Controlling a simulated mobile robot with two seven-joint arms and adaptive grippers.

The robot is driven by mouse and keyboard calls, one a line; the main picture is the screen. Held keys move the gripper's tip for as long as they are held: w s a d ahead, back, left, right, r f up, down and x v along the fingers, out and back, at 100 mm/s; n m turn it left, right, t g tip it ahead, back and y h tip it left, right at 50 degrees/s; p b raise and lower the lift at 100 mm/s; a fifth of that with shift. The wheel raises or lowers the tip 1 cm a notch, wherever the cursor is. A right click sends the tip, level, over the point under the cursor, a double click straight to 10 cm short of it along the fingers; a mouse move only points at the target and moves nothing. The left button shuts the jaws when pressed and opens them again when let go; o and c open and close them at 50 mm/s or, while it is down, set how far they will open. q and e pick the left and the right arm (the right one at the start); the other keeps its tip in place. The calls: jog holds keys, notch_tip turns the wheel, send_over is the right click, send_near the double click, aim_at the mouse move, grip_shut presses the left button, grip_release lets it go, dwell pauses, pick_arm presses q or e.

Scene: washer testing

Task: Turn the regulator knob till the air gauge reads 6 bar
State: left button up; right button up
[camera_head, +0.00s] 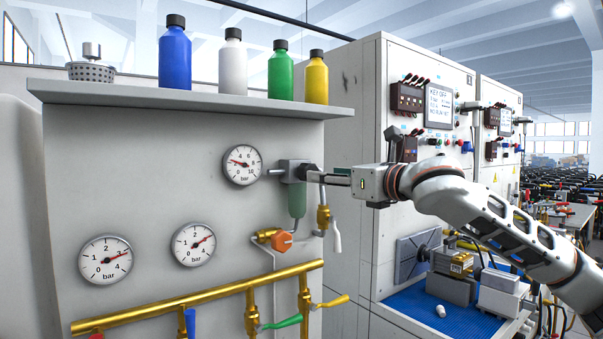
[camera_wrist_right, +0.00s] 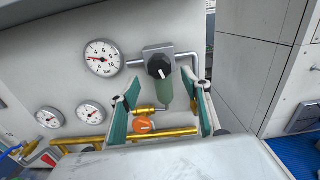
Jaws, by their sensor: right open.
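The air gauge (camera_head: 242,165) is a round white dial marked in bar on the grey panel; it also shows in the wrist view (camera_wrist_right: 103,53). Its red needle points left, near the 2, well short of the 6. The regulator (camera_head: 295,172) is a grey block with a green bowl, right of the gauge. Its black knob (camera_wrist_right: 159,67) has a white mark and faces the wrist camera. My right gripper (camera_wrist_right: 161,86) is open, its teal-padded fingers apart and empty below and either side of the knob. My left gripper is out of view.
Two more gauges (camera_head: 105,259) (camera_head: 193,245) sit lower left. Brass pipes (camera_head: 200,297), an orange valve knob (camera_head: 282,241) and a white-handled valve (camera_head: 336,236) lie below the regulator. A shelf (camera_head: 190,101) with several bottles overhangs it. A tall cabinet (camera_head: 345,90) stands right.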

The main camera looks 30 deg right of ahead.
aim_at(302, 169)
jog(key=w, duration=0.4)
jog(key=w+p, duration=0.1)
jog(key=w, duration=0.1)
jog(key=shift+w+a+r, duration=0.1)
jog(key=shift+w+a, duration=0.2)
jog(key=shift+w, duration=0.1)
jog(key=c, duration=1)
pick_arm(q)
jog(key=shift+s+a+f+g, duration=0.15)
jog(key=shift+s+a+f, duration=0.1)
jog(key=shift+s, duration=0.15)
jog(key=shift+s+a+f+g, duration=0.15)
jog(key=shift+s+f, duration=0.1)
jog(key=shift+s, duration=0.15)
pick_arm(e)
jog(key=shift+c, duration=0.5)
